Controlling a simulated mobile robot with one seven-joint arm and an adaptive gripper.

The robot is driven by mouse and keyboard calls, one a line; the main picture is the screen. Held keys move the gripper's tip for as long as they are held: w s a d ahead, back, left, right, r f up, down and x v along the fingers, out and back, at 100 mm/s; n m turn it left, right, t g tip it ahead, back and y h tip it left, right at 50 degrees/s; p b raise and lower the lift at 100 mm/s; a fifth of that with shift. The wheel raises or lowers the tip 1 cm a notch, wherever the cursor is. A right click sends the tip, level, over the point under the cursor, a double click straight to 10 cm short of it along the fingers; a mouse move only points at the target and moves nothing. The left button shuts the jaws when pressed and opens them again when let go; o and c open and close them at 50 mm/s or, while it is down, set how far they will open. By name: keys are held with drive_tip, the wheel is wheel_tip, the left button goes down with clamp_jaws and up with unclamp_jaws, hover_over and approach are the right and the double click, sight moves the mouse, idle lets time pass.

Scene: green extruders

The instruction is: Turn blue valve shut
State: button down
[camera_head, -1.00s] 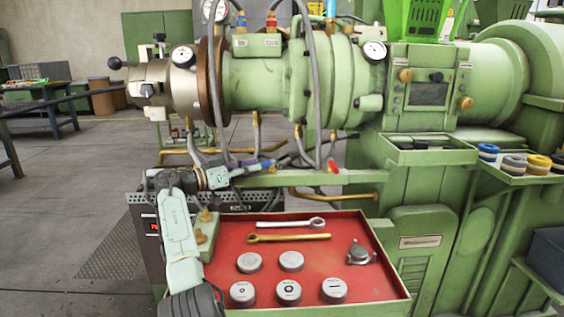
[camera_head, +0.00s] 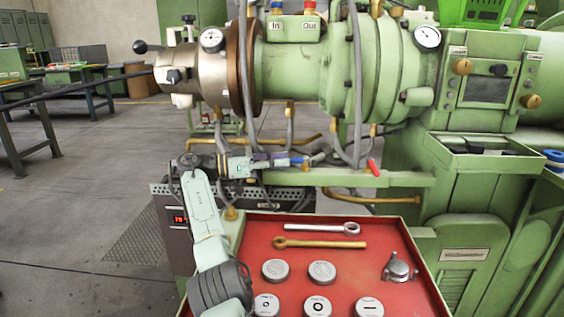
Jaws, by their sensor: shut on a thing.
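The blue valve handle (camera_head: 287,162) sits on the pipework below the green extruder barrel, left of the red valve handle (camera_head: 373,167). It lies close to level in the picture. My gripper (camera_head: 268,160) reaches in from the left at the height of the pipes and is shut on the blue valve handle. The fingers are small and dark here, and they hide part of the handle and the valve body. Exactly how they sit on the handle is hard to see.
A red tray (camera_head: 417,268) with wrenches and several round metal pieces lies below and right of my arm. A brass pipe (camera_head: 375,198) and grey hoses (camera_head: 250,95) run close to the gripper. The floor at left is open.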

drive_tip(key=c, duration=1.6)
unclamp_jaws()
wheel_tip(320, 180, up, 10)
drive_tip(key=shift+r, duration=0.1)
drive_tip(key=shift+c, duration=0.3)
